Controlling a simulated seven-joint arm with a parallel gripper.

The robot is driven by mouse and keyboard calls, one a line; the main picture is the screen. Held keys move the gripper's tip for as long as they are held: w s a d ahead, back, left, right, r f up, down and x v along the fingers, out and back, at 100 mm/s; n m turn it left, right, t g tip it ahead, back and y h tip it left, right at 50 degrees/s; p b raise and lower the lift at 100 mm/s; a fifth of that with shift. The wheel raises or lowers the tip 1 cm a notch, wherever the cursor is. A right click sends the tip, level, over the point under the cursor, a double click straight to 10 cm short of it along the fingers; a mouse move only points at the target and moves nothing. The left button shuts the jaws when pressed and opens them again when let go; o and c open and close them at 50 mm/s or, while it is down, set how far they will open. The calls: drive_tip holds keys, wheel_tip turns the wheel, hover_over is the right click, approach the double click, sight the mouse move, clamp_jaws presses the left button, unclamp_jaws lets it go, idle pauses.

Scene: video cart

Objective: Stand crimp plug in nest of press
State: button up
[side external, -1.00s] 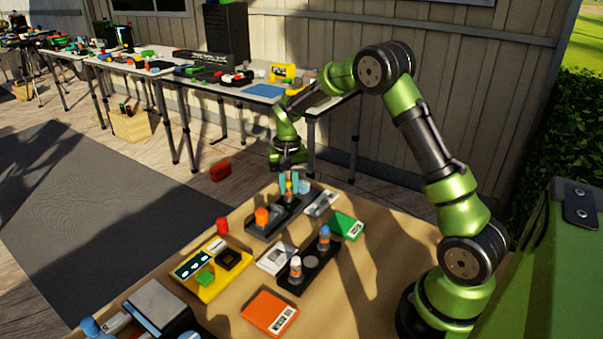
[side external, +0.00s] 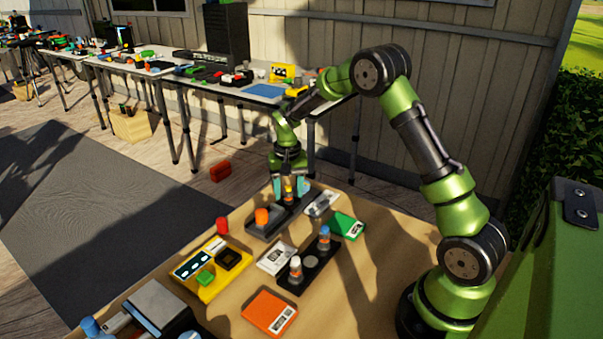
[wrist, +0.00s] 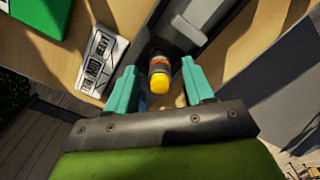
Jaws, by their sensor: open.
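A small cylinder with a yellow top (side external: 288,189), likely the crimp plug, stands upright at the far end of a long dark fixture (side external: 254,229). In the wrist view its yellow cap (wrist: 158,83) and an orange-and-dark body show. My gripper (side external: 289,187) points down with its teal fingers open, one on each side of the cylinder. The wrist view shows gaps between the fingers and the cylinder. The dark fixture, perhaps the press, carries an orange knob (side external: 262,216) at its near end. I cannot make out a nest in it.
A dark rack (side external: 291,287) holds a white-topped vial (side external: 295,268) and a blue-topped vial (side external: 324,236). A grey labelled block (side external: 321,204), green box (side external: 347,225), yellow device (side external: 207,285) and orange box (side external: 269,312) lie around.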

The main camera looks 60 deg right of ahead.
sight(289, 188)
wheel_tip(289, 188, up, 17)
idle(0.5)
drive_tip(key=s+a+r+n+t+y, duration=0.1)
drive_tip(key=s+a+n+t, duration=0.1)
drive_tip(key=s+a, duration=0.6)
drive_tip(key=s+a+r+n+t+y, duration=0.1)
drive_tip(key=s+a+t, duration=0.4)
drive_tip(key=s, duration=0.9)
drive_tip(key=a+r+n, duration=0.1)
drive_tip(key=a+n, duration=0.1)
drive_tip(key=a, duration=0.1)
drive_tip(key=shift+a+r, duration=0.2)
drive_tip(key=shift+a, duration=0.2)
